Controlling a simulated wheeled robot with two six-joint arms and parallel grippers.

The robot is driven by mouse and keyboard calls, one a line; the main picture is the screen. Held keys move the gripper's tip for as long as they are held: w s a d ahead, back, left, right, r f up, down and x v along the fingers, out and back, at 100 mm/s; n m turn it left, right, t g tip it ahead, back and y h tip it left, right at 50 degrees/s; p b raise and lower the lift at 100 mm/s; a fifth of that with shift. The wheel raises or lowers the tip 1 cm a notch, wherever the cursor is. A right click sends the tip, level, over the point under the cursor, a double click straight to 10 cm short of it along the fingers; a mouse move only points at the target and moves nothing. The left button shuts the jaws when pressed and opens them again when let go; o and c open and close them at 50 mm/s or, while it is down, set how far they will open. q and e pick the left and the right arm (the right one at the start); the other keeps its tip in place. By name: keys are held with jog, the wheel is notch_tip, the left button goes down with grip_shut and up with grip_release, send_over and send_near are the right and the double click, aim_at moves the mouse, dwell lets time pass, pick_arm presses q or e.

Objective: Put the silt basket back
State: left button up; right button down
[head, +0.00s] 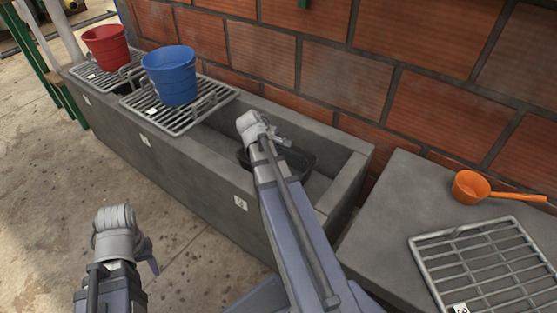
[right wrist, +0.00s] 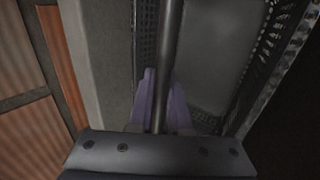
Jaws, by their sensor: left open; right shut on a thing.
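The silt basket (head: 300,158) is dark with an open top. It sits low inside the right, uncovered part of the concrete trough (head: 205,165), partly hidden by my right arm. In the right wrist view its perforated wall (right wrist: 268,65) shows close by. My right gripper (head: 280,140) is over the basket, shut on its rod-like handle; the fingers (right wrist: 163,90) lie either side of the grey rod (right wrist: 171,45). Whether the basket touches the trough floor cannot be told. My left gripper (head: 150,262) is open and empty, over the floor in front of the trough.
A blue bucket (head: 170,76) stands on a metal grate (head: 200,112) over the trough; a red bucket (head: 107,47) stands on another further left. Right of the trough, a concrete slab (head: 395,215) bears a loose grate (head: 490,265) and an orange ladle (head: 470,187). A brick wall runs behind.

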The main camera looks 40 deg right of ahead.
jog(key=shift+f+b, duration=1.8)
jog(key=shift+b, duration=0.05)
jog(key=shift+f, duration=0.2)
jog(key=c, duration=0.9)
grip_release()
jog(key=shift+r, duration=0.1)
jog(key=shift+o, duration=0.2)
jog(key=p+v, duration=1)
jog(key=v, duration=0.2)
jog(key=shift+r, duration=0.1)
